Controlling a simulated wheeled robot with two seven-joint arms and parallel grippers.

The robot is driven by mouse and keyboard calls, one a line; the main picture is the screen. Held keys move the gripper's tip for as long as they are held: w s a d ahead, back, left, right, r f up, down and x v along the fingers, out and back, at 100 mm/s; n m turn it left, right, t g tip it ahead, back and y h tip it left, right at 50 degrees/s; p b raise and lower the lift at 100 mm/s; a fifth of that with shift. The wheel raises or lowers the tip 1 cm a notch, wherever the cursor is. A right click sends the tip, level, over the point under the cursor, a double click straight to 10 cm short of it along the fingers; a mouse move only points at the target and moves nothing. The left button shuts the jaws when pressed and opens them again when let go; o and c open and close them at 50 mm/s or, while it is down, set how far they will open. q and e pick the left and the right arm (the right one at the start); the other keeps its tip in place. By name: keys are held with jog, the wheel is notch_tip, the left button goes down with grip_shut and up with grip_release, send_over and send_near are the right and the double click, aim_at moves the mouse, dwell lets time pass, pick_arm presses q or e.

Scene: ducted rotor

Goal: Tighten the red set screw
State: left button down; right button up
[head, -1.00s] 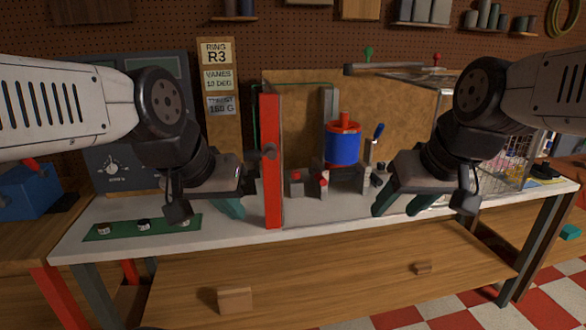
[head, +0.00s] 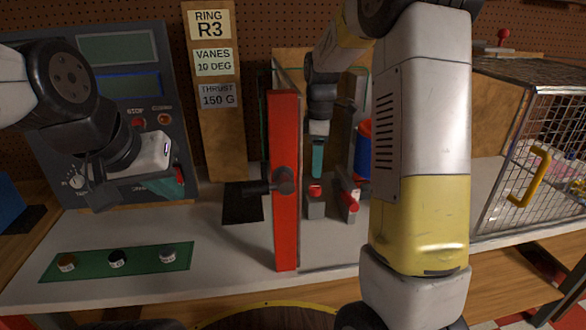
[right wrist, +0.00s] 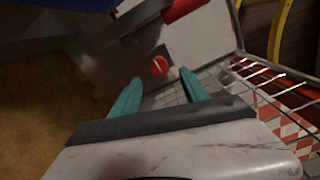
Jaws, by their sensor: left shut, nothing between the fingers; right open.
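The red set screw (head: 315,190) sits on top of a small grey block (head: 316,209) on the white bench. The right wrist view shows its round red slotted head (right wrist: 160,66). My right gripper (head: 317,172) points down just above the screw, apart from it in the head view. In the right wrist view its teal fingers (right wrist: 157,92) are open, with the screw head beyond the gap between them. My left gripper (head: 172,186) is shut and empty, in front of the control panel at the left.
A red upright post (head: 286,225) with a dark knob stands left of the screw. A red-ended part (head: 353,205) and a blue cylinder (head: 363,150) are just right. A mesh cage (head: 545,150) stands at the right. A green strip (head: 118,262) with small caps lies front left.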

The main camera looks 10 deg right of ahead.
aim_at(315, 186)
jog(key=shift+w+f, duration=0.25)
jog(key=shift+f, duration=0.1)
notch_tip(315, 186, down, 7)
jog(key=shift+s+f, duration=0.1)
grip_shut()
